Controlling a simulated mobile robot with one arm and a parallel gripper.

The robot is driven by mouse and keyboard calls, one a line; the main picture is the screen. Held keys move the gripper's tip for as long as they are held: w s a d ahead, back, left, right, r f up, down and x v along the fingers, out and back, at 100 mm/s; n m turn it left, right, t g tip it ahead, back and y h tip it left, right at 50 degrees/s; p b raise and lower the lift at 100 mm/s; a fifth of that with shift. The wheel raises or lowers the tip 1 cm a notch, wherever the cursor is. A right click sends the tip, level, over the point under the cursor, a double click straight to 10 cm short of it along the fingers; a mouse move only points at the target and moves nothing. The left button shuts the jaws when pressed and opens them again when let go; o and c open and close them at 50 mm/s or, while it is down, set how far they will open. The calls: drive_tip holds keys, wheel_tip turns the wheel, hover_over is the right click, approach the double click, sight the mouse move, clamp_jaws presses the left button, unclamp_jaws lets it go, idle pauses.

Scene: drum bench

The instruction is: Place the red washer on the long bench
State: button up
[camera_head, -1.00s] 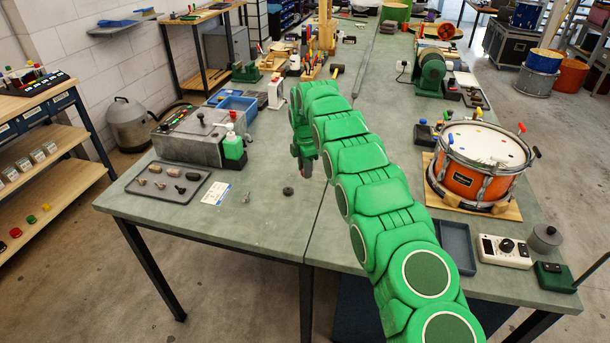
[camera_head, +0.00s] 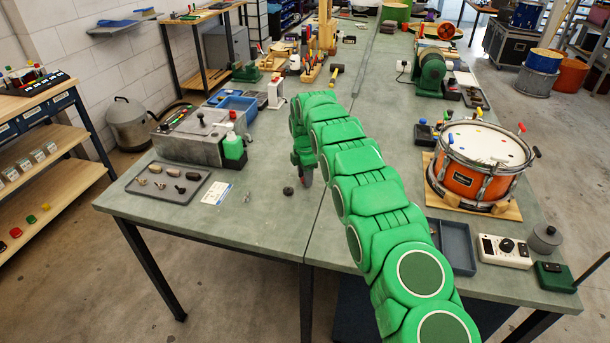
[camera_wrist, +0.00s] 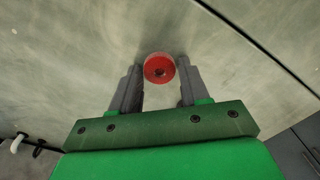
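The green bench top lies behind the washer in the wrist view. I cannot tell whether the washer touches it.
A grey tray with small parts (camera_head: 200,192) and a white card (camera_head: 216,193) are farther left. An orange drum (camera_head: 475,175) and an empty dark tray (camera_head: 457,248) are on the right.

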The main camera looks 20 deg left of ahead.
drive_tip(key=shift+o, duration=0.9)
drive_tip(key=shift+r, duration=0.15)
wheel_tip(320, 180, up, 12)
idle(0.3)
